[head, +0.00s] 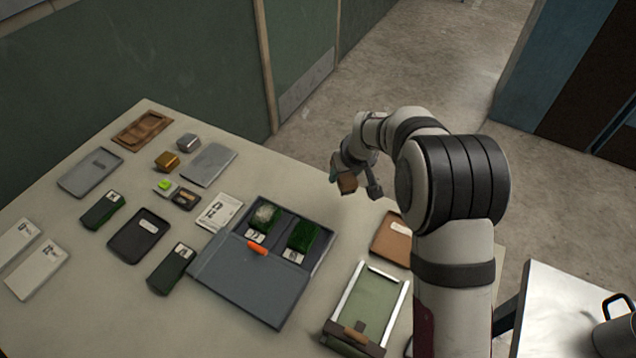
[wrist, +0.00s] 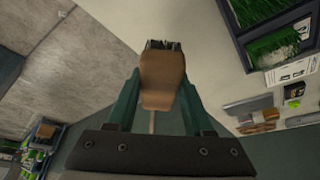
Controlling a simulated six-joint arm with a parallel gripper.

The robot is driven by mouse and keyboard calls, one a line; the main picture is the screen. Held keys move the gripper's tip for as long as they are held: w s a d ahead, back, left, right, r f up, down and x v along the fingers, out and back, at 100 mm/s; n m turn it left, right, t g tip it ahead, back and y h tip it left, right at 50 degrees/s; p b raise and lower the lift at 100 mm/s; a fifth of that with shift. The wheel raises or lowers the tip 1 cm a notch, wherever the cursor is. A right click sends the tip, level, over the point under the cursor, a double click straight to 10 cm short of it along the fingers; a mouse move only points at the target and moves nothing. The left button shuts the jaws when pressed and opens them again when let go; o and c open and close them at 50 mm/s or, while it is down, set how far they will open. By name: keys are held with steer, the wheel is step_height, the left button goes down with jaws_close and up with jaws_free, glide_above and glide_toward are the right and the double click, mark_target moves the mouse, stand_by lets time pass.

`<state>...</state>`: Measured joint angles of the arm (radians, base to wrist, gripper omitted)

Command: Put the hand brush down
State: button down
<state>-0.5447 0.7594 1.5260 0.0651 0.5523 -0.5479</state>
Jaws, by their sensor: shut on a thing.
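The hand brush (wrist: 162,80) has a tan wooden body with dark bristles at its far end in the wrist view. My gripper (wrist: 160,98) is shut on it, with one green finger on each side. In the head view the brush (head: 347,184) shows small and brown at the end of my arm, and my gripper (head: 357,182) is above the far right part of the table. The brush appears held clear of the tabletop; the exact height is hard to tell.
The pale table (head: 330,225) has bare room below and left of the gripper. An open grey case (head: 250,283) with turf samples, a brown tray (head: 392,238) and a framed green board (head: 368,303) lie nearby. Several trays and boxes fill the left side. A mug (head: 615,330) stands on another table.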

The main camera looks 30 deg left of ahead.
glide_above(313, 193)
steer(key=f, duration=0.4)
steer(key=shift+s+d+f, duration=0.3)
steer(key=shift+s+d, duration=0.1)
steer(key=shift+f, duration=1.95)
steer(key=shift+f, duration=0.2)
